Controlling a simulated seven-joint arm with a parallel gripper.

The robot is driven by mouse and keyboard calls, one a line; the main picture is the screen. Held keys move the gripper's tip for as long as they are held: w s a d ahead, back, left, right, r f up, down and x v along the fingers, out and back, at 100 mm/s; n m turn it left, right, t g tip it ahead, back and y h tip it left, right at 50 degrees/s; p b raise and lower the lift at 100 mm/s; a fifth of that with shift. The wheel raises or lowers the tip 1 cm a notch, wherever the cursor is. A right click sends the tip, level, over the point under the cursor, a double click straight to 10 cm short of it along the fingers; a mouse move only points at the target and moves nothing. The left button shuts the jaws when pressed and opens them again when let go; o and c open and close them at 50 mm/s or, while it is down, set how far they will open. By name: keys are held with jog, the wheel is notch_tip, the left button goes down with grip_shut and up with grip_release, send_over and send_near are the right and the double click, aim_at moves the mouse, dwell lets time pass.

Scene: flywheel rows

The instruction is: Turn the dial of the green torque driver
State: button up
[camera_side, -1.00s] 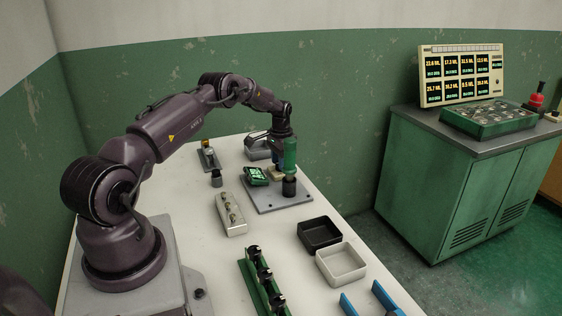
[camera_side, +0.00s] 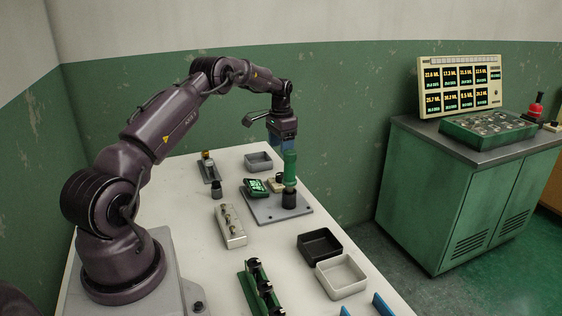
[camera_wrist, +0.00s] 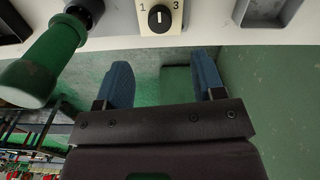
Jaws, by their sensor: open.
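The green torque driver (camera_side: 289,170) stands upright in a black holder (camera_side: 289,198) on a grey plate. In the wrist view the green driver (camera_wrist: 45,60) is at the left, outside my fingers. A cream dial box (camera_side: 275,185) sits beside it on the plate. In the wrist view its black dial knob (camera_wrist: 159,17) has a white mark, with the figures 1 and 3 at its sides. My gripper (camera_wrist: 163,72) is open and empty, with blue fingers apart. In the side view my gripper (camera_side: 281,142) is above the plate, partly hidden by the driver's top.
A green device with a lit display (camera_side: 256,187) is on the plate, left of the dial box. A grey tray (camera_side: 259,162) is behind. Black (camera_side: 320,244) and white (camera_side: 341,276) trays and a green rack (camera_side: 260,290) stand nearer. A silver block (camera_side: 230,226) lies left.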

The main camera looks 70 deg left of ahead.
jog(key=shift+r, duration=1.65)
jog(key=d+r+t+y, duration=0.1)
jog(key=d+r+t, duration=0.1)
jog(key=d+r, duration=1.7)
jog(key=s+d+m+t+h, duration=0.1)
jog(key=s+d+t, duration=0.2)
jog(key=s+d, duration=1.6)
jog(key=s, duration=0.3)
jog(key=shift+s+f+t, duration=0.2)
jog(key=shift+f+t, duration=0.1)
jog(key=shift+f, duration=0.1)
